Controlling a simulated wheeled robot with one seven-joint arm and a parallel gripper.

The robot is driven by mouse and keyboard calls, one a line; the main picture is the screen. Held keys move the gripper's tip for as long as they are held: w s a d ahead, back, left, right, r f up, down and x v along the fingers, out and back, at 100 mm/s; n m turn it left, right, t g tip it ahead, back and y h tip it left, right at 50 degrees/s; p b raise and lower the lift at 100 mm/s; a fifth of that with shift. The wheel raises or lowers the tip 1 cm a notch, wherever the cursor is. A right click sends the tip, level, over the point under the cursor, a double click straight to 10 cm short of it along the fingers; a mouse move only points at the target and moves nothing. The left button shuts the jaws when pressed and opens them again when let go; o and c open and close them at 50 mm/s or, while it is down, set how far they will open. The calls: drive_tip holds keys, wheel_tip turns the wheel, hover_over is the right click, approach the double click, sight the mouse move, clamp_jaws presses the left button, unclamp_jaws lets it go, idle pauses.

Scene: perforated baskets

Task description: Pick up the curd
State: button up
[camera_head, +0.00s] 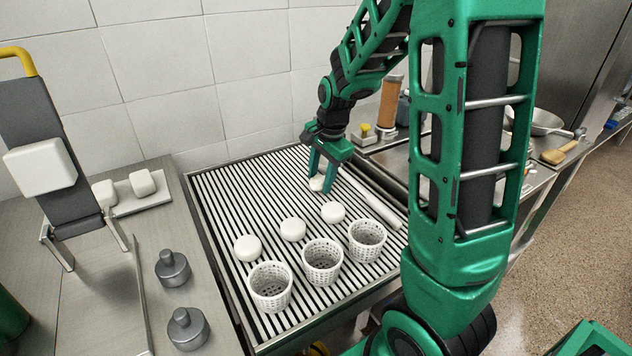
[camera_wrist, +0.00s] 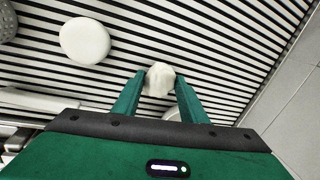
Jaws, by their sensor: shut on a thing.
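My gripper (camera_head: 325,182) is at the far right part of the slatted drain table. It is shut on a small white curd (camera_head: 316,183), low over the slats. In the wrist view the fingertips (camera_wrist: 158,76) sit on either side of the curd (camera_wrist: 160,80), which looks lumpy and off-white. I cannot tell whether it touches the slats. Three smooth white rounds (camera_head: 293,229) lie in a diagonal row nearer the front; one shows in the wrist view (camera_wrist: 85,41).
Three white perforated baskets (camera_head: 322,262) stand in a row in front of the rounds. A pale bar (camera_head: 370,200) lies along the table's right side. Two grey weights (camera_head: 173,268) and a press-like stand (camera_head: 58,150) are at left. A tiled wall closes the back.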

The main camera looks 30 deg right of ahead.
sight(318, 178)
drive_tip(key=shift+r, duration=0.5)
drive_tip(key=r, duration=0.3)
drive_tip(key=shift+s+a+r, duration=0.3)
drive_tip(key=shift+s+r, duration=0.05)
drive_tip(key=shift+s, duration=0.05)
drive_tip(key=s+a+r, duration=0.5)
drive_tip(key=s+r, duration=0.1)
drive_tip(key=s, duration=0.3)
drive_tip(key=shift+a+r, duration=0.15)
drive_tip(key=shift+a, duration=0.1)
